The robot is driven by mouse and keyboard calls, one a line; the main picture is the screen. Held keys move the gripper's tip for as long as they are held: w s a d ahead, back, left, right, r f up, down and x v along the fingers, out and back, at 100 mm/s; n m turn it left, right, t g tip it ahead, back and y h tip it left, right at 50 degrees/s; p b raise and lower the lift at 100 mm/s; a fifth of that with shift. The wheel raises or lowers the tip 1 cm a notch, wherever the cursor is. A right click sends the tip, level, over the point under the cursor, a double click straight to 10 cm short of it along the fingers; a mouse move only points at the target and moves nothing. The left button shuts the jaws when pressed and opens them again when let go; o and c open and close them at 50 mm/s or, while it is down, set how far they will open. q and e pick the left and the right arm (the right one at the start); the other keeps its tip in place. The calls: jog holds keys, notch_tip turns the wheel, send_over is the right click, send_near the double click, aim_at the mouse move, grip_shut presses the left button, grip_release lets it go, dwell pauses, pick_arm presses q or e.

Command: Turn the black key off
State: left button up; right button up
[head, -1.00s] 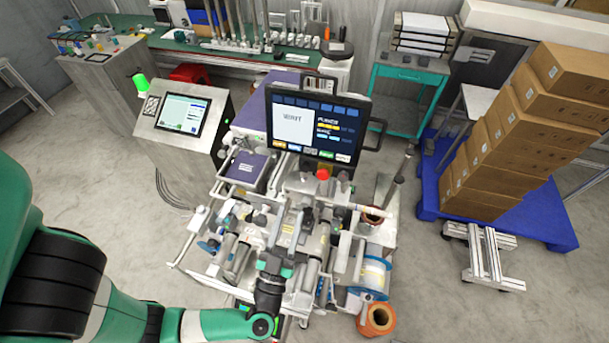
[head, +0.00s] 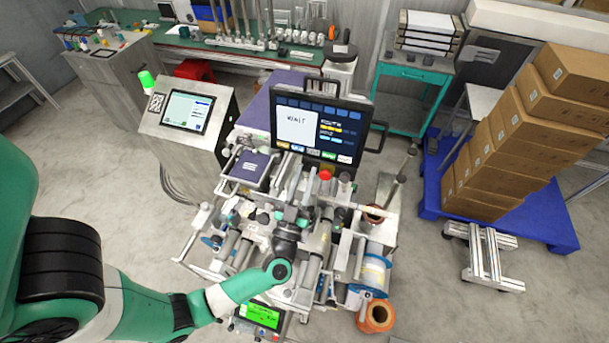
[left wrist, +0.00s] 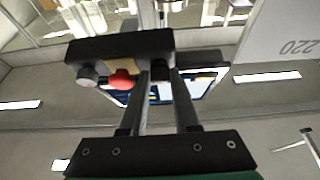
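A dark control box (left wrist: 100,47) with a red button (left wrist: 122,78) and a grey knob (left wrist: 87,75) shows in the left wrist view. In the head view the red button (head: 325,175) stands below the monitor, with a dark knob (head: 345,178) to its right. I cannot make out the black key; it may be hidden by the fingers or too small. My left gripper (left wrist: 160,66) points toward the box's end with its two fingers apart and nothing visible between them. Its fingertips merge with the dark box, so contact is unclear. My right gripper is not in view.
The monitor (head: 319,128) stands behind the controls. Rollers and rods crowd the machine top around my left arm. A blue-and-white reel (head: 374,272) and a copper-coloured roll (head: 376,316) are at right. A touchscreen console (head: 186,112) stands at left.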

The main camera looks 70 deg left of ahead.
pick_arm(q)
grip_shut()
jog(key=shift+d+n+g, duration=0.1)
jog(key=shift+n+g, duration=0.3)
jog(key=shift+n, duration=0.3)
jog(key=n+g, duration=0.4)
jog(key=n, duration=0.3)
jog(key=n+g+h+p, duration=0.1)
jog(key=n+g, duration=0.3)
jog(key=n, duration=0.3)
jog(key=r+n+g+p, duration=0.1)
jog(key=n+g, duration=0.3)
jog(key=n, duration=0.4)
jog(key=shift+w+d+h, duration=0.15)
jog(key=shift+w+h, duration=0.15)
jog(key=shift+w, duration=0.1)
jog(key=shift+n, duration=0.3)
